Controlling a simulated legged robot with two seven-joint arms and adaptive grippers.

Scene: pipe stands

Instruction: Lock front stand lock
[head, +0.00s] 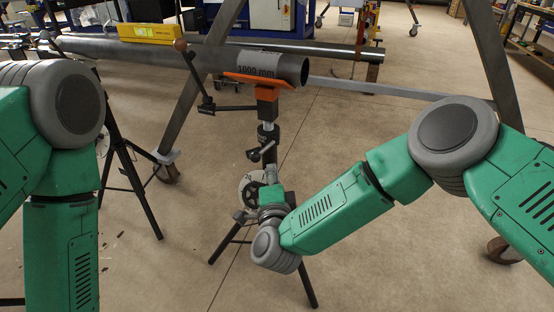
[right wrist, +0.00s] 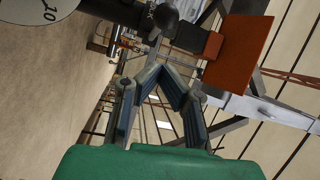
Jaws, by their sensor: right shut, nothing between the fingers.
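The front stand (head: 267,108) has an orange head under the pipe (head: 255,65) marked 1000 mm. A dark clamp with a small lever, likely its lock (head: 262,152), sits on the column below the head. My right gripper (head: 272,190) is low beside the column, below this clamp, and mostly hidden by my wrist. In the right wrist view my right gripper (right wrist: 165,78) is shut and empty. The dark column and a round knob (right wrist: 165,14) lie past the fingertips, with the orange head (right wrist: 240,52) at upper right. My left gripper is out of frame.
A round white dial (head: 252,188) is on the stand by my right wrist; it also shows in the right wrist view (right wrist: 35,10). Another tripod (head: 120,150) stands at left.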

